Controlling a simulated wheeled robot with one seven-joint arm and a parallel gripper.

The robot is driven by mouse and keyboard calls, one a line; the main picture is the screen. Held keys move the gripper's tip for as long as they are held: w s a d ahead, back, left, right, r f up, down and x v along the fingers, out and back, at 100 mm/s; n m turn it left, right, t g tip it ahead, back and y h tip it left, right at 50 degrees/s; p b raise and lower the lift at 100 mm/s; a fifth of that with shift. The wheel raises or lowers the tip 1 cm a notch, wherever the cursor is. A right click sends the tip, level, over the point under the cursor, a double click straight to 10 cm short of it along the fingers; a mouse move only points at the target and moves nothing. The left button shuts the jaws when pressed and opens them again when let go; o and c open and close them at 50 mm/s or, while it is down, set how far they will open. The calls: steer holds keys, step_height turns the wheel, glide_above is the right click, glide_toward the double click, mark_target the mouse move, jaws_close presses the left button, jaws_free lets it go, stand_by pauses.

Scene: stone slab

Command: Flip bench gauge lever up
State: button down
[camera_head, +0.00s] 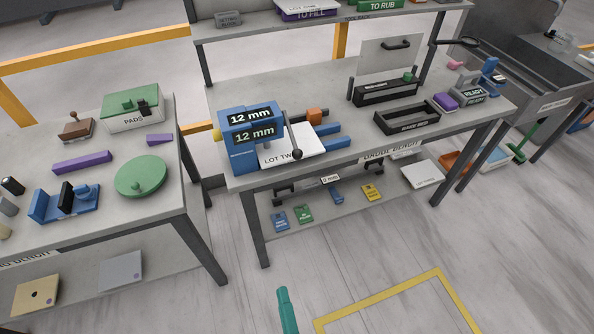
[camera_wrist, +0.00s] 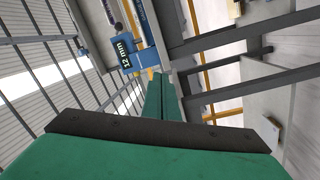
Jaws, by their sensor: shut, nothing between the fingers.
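The blue bench gauge (camera_head: 238,150) stands at the left end of the gauge bench, with two dark displays reading 12 mm. My gripper (camera_wrist: 161,82) is teal, shut and empty, apart from the gauge. Its teal tip (camera_head: 287,305) shows at the bottom of the head view, over the floor in front of the bench.
A white sheet marked LOT TWO (camera_head: 278,160) lies beside the gauge. A black open tray (camera_head: 407,121) and a black box with an upright clear panel stand further right. The left table (camera_head: 105,215) holds a green disc (camera_head: 140,175) and purple bars.

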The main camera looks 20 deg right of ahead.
steer(key=w+d+n+t, duration=0.1)
steer(key=w+d+n, duration=0.3)
steer(key=w+n, duration=0.2)
steer(key=w+d+r+n+t, duration=0.1)
steer(key=w+d+n, duration=0.3)
steer(key=w+n, duration=0.3)
steer(key=w+d+r+n+t, duration=0.1)
steer(key=w+d+n, duration=0.3)
steer(key=w, duration=0.6)
steer(key=n+t, duration=0.1)
steer(key=n, duration=0.1)
steer(key=shift+w+r+n, duration=0.2)
steer(key=shift+w+n, duration=0.05)
steer(key=shift+n, duration=0.05)
steer(key=w+d+r, duration=0.1)
steer(key=w+r, duration=0.6)
steer(key=w, duration=0.1)
steer(key=shift+w+d+r, duration=0.25)
steer(key=shift+d+r, duration=0.1)
steer(key=shift+r, duration=0.05)
